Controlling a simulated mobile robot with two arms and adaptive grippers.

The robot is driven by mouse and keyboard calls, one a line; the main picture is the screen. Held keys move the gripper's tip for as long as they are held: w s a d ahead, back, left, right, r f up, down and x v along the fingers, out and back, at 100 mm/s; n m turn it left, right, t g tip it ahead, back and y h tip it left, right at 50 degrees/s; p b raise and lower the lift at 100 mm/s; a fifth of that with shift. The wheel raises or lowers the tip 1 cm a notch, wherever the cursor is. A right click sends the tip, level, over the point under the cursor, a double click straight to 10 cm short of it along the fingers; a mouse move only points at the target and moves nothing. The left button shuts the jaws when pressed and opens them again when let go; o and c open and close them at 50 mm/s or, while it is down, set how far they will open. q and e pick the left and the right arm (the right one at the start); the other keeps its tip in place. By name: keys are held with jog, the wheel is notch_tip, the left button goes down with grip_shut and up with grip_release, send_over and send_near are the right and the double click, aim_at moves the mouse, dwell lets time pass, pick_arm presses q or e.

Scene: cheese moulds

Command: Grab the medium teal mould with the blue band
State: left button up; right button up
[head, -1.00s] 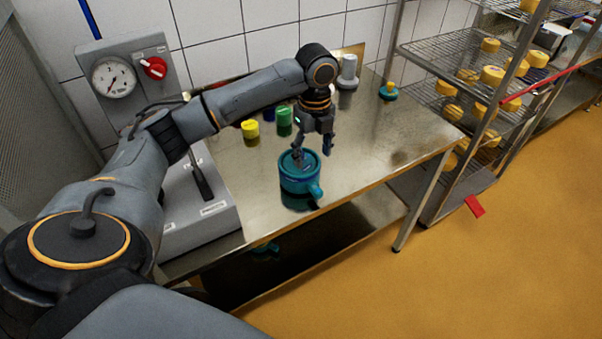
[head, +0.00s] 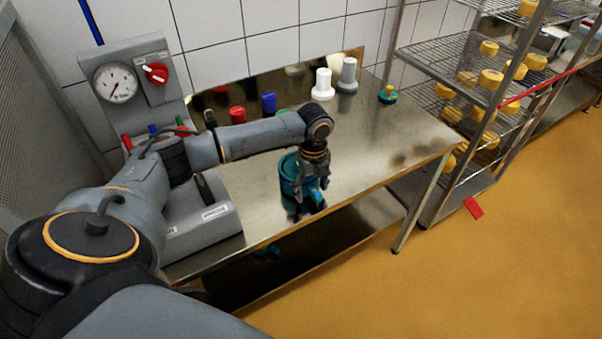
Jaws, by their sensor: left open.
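A teal mould with a blue band (head: 288,172) stands upright on the steel table near its front edge. My left arm comes in from the left, and my left gripper (head: 310,203) points down at the mould's front right side. Its jaws are open, with the fingers low beside the mould and overlapping it in the picture. I cannot tell whether they touch it. The gripper hides the mould's right part and its handle. My right gripper is out of view.
White (head: 322,85) and grey (head: 348,76) cylinders stand at the back, with red (head: 237,115) and blue (head: 268,103) pieces to their left. A small teal and yellow piece (head: 387,94) stands at right. The right half of the steel table (head: 385,145) is mostly clear.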

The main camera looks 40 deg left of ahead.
pick_arm(q)
grip_shut()
jog(key=shift+w+r, duration=0.1)
